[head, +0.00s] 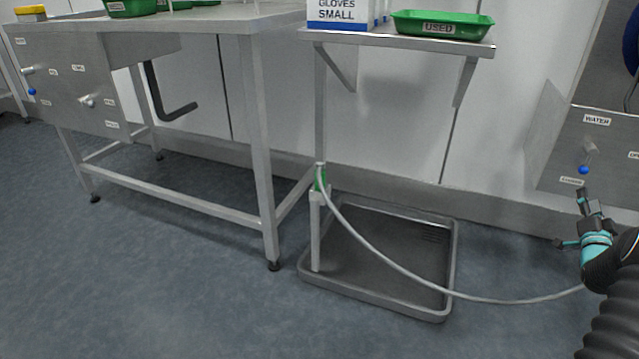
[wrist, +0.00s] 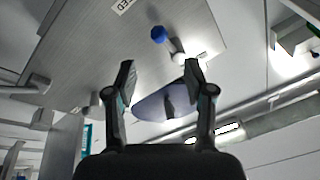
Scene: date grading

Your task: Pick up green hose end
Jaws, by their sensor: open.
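The green hose end (head: 321,179) sits upright in a holder on a thin post (head: 315,235) over a grey floor tray. A pale hose (head: 400,268) runs from it down to the right and passes out of sight behind my arm. My gripper (head: 571,221) is at the far right of the head view, well away from the hose end and in front of the water panel. In the wrist view my gripper (wrist: 160,78) is open, with nothing held between its fingers. The hose end does not show in the wrist view.
The grey tray (head: 308,262) lies under a shelf (head: 400,40) holding a glove box (head: 340,14) and a green "USED" tray (head: 442,25). A steel table (head: 262,140) stands left. The "WATER" panel (head: 560,150) has a blue knob (head: 583,170). Floor in front is clear.

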